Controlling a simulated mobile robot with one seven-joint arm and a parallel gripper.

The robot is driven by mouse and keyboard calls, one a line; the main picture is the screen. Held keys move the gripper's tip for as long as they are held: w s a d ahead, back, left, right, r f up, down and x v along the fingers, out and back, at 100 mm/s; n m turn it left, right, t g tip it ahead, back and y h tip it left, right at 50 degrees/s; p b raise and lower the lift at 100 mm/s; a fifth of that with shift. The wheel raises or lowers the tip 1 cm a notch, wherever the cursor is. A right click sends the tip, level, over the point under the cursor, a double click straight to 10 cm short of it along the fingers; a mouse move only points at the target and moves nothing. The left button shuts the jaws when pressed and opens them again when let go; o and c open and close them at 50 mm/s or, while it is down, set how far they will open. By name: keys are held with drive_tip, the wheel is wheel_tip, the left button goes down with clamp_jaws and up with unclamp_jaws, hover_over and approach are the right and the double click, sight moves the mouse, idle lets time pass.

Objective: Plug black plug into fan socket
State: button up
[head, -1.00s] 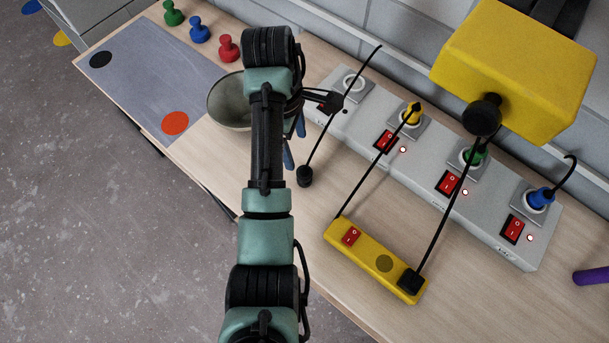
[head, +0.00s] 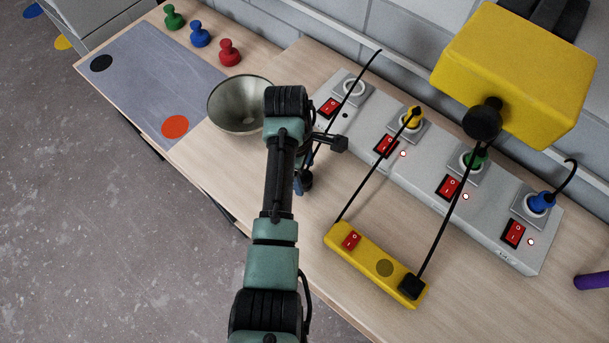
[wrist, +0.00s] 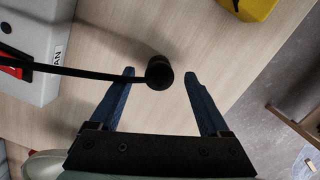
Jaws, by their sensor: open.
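The black plug (wrist: 158,70) stands on the wooden bench, its black cord running left across the socket strip in the wrist view. My gripper (wrist: 159,74) is open, with one blue finger on each side of the plug's near edge; I cannot see contact. In the head view my arm largely hides the plug (head: 307,181). The fan socket (head: 354,87) is the empty round outlet at the strip's far left, beside a red switch. The FAN label (wrist: 58,53) shows on the strip in the wrist view.
The grey strip (head: 428,165) also holds yellow, green and blue plugs. A yellow switch box (head: 362,253) lies in front, with a yellow block (head: 515,70) above the strip. A metal bowl (head: 240,103) stands left of my arm. Cords cross above the bench.

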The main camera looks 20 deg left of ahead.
sight(305, 176)
drive_tip(key=shift+f, duration=1)
drive_tip(key=shift+d, duration=0.1)
clamp_jaws()
wheel_tip(305, 176, up, 10)
drive_tip(key=shift+r+b, duration=0.1)
drive_tip(key=shift+b, duration=0.2)
